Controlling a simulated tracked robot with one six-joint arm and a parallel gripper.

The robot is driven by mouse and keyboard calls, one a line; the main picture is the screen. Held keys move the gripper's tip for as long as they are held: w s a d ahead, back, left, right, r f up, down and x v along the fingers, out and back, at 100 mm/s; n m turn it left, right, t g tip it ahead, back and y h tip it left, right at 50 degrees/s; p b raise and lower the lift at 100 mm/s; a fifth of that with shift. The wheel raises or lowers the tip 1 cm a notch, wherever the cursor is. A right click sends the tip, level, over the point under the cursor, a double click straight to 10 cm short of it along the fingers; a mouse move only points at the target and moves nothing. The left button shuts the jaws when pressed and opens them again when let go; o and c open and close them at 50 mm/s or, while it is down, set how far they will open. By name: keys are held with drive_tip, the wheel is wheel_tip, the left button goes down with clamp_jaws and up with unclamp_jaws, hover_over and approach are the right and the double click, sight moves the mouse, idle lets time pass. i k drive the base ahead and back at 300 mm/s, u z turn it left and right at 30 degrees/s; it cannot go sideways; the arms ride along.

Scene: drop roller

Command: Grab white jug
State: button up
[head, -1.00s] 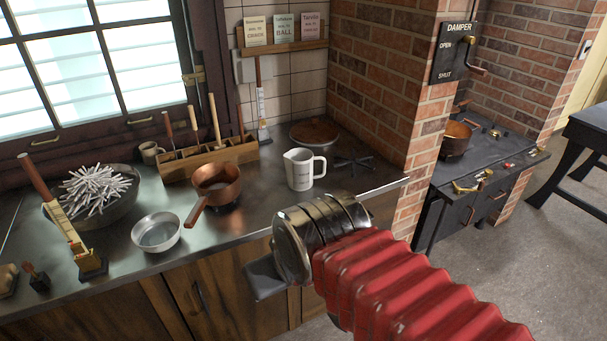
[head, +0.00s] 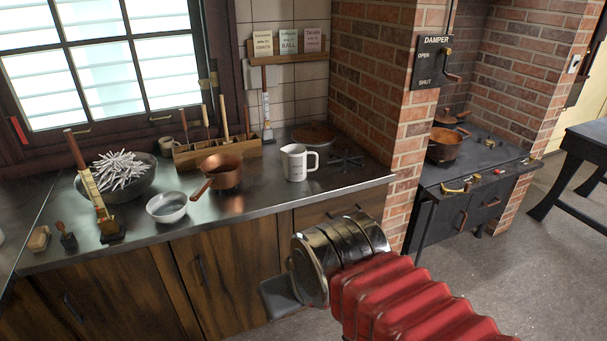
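The white jug (head: 296,164) stands upright on the metal counter, near its right end, with its handle to the right. Dark markings show on its front. My gripper (head: 282,298) is in front of the counter, below and nearer than the jug, and does not touch it. Only a dark grey flat part shows beyond my metal wrist and red ribbed sleeve. The fingers are mostly hidden, so I cannot see whether they are open.
A copper pot (head: 222,171) and a metal bowl (head: 167,207) stand left of the jug. A black trivet (head: 346,160) is to its right, a round lid (head: 314,134) behind. A brick pillar (head: 385,120) bounds the counter's right. Counter in front of the jug is clear.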

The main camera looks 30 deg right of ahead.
sight(293, 157)
drive_tip(key=k, duration=0.65)
drive_tip(key=z, duration=0.45)
drive_tip(key=i, duration=2.15)
drive_tip(key=u, duration=0.45)
